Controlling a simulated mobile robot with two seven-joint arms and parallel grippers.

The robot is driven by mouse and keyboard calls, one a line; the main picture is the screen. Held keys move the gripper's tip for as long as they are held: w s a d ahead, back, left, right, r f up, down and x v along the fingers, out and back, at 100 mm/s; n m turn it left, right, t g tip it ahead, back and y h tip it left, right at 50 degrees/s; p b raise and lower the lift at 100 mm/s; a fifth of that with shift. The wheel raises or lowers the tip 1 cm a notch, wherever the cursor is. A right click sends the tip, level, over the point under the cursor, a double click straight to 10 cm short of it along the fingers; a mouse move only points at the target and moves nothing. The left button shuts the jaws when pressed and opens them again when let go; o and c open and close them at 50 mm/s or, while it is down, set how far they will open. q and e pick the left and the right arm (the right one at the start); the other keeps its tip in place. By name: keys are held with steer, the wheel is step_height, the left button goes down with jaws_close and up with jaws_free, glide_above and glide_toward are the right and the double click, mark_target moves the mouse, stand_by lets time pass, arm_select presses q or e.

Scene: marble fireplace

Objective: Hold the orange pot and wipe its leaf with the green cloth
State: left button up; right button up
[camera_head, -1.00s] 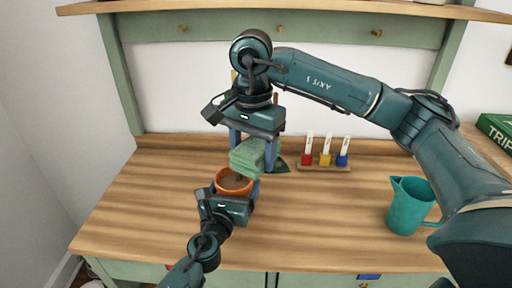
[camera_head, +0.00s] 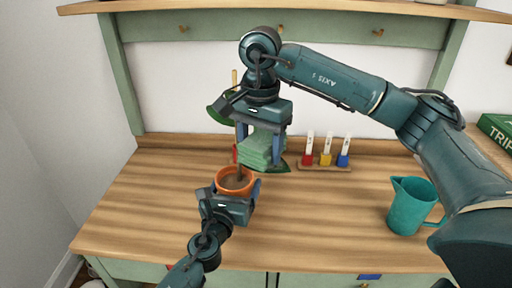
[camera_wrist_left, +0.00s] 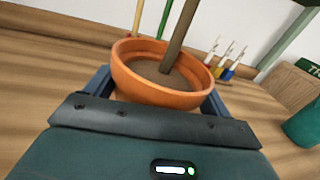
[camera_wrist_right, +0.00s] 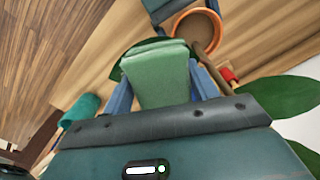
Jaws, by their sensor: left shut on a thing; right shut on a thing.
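The orange pot (camera_head: 234,190) stands on the wooden worktop with a brown stem rising from its soil. My left gripper (camera_head: 236,186) is shut around the pot, a finger on each side; the pot also fills the left wrist view (camera_wrist_left: 160,88). My right gripper (camera_head: 261,150) is above and behind the pot, shut on the folded green cloth (camera_head: 260,147), which also shows in the right wrist view (camera_wrist_right: 158,75). A dark green leaf (camera_head: 279,168) sticks out beneath the cloth at its right. Another leaf (camera_head: 217,110) shows left of the right gripper. Contact between cloth and leaf is unclear.
A rack with red, yellow and blue tubes (camera_head: 325,160) stands at the back. A teal jug (camera_head: 411,205) stands at the right of the worktop (camera_head: 330,220). A shelf with pegs crosses the back wall. The worktop's left side is clear.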

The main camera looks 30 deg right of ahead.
mark_target(270, 149)
steer(key=shift+w+d, duration=0.15)
steer(key=shift+d, duration=0.1)
steer(key=shift+s+a, duration=0.55)
steer(key=shift+a, duration=0.35)
steer(key=shift+s+a, duration=0.5)
steer(key=shift+a, duration=0.4)
steer(key=shift+w+d+r, duration=0.1)
steer(key=shift+w+d, duration=0.2)
steer(key=shift+d, duration=0.2)
steer(key=shift+w+d, duration=0.3)
steer(key=shift+d, duration=0.2)
steer(key=shift+w+d, duration=0.45)
steer(key=shift+d, duration=0.35)
steer(key=shift+s+a, duration=0.55)
steer(key=shift+a, duration=0.35)
steer(key=shift+s+d+r, duration=0.25)
steer(key=shift+s+r, duration=0.15)
steer(key=shift+r, duration=0.25)
steer(key=shift+s+d+r, duration=0.3)
steer(key=shift+s+r, duration=0.15)
steer(key=shift+r, duration=0.15)
steer(key=shift+s+d+r, duration=0.25)
steer(key=shift+s+r, duration=0.15)
steer(key=shift+r, duration=0.25)
